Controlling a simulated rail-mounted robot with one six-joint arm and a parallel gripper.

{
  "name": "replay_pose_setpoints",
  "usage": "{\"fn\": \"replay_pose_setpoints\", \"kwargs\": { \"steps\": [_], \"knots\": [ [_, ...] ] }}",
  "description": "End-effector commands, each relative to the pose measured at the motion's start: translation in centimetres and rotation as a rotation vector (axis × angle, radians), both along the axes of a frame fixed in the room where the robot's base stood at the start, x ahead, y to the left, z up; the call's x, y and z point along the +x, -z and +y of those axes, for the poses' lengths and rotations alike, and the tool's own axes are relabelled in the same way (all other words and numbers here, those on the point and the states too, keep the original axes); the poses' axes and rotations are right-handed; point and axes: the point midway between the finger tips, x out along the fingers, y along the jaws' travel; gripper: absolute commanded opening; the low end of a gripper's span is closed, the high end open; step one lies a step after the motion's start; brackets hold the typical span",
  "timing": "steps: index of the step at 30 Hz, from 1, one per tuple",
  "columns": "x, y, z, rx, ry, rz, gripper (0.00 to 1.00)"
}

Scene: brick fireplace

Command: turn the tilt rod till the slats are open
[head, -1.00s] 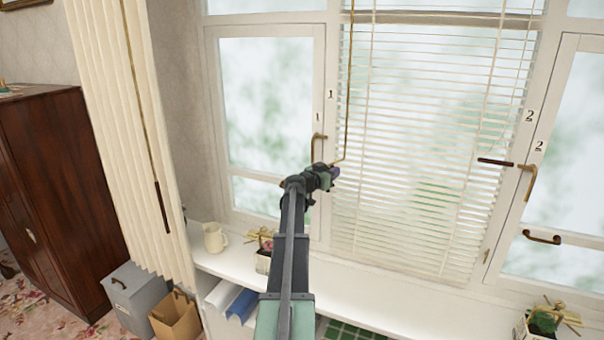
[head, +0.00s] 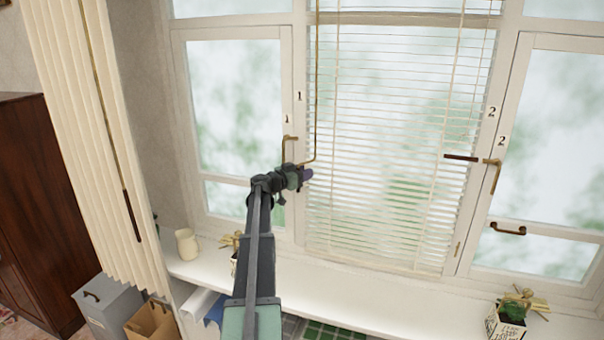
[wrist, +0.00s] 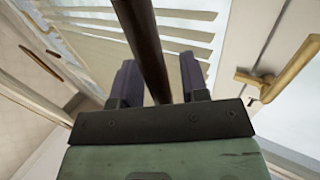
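The tilt rod (head: 317,80) is a thin brass rod hanging down the left side of the white slatted blind (head: 385,130). Near its lower end it bends left toward my gripper (head: 306,175). In the wrist view, the dark brown handle of the rod (wrist: 140,35) runs between the purple fingers of my gripper (wrist: 160,72). A strip of background shows between the handle and the right finger, so the fingers look open around it. The slats show narrow gaps with pale light and green behind. In the head view my gripper hides the handle.
A brass window latch (head: 290,143) is close to the left of the rod. A dark handle (head: 460,157) and another latch (head: 494,172) are at right. A cream jug (head: 187,244) and a potted plant (head: 511,313) stand on the white sill (head: 370,291).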

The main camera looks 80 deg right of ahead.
Motion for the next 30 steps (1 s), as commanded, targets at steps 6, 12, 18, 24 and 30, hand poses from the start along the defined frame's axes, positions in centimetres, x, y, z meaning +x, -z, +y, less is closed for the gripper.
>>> {"fn": "replay_pose_setpoints", "kwargs": {
  "steps": [6,12,18,24,30],
  "knots": [
    [0.1,0.0,0.0,0.000,-0.001,0.000,0.41],
    [1.4,0.0,1.7,0.000,-0.004,0.000,0.41],
    [4.5,0.0,5.7,0.000,-0.004,0.000,0.41],
    [6.6,0.0,8.2,0.000,-0.002,0.000,0.41],
    [6.8,0.0,8.4,0.000,0.000,0.000,0.41]
  ]
}}
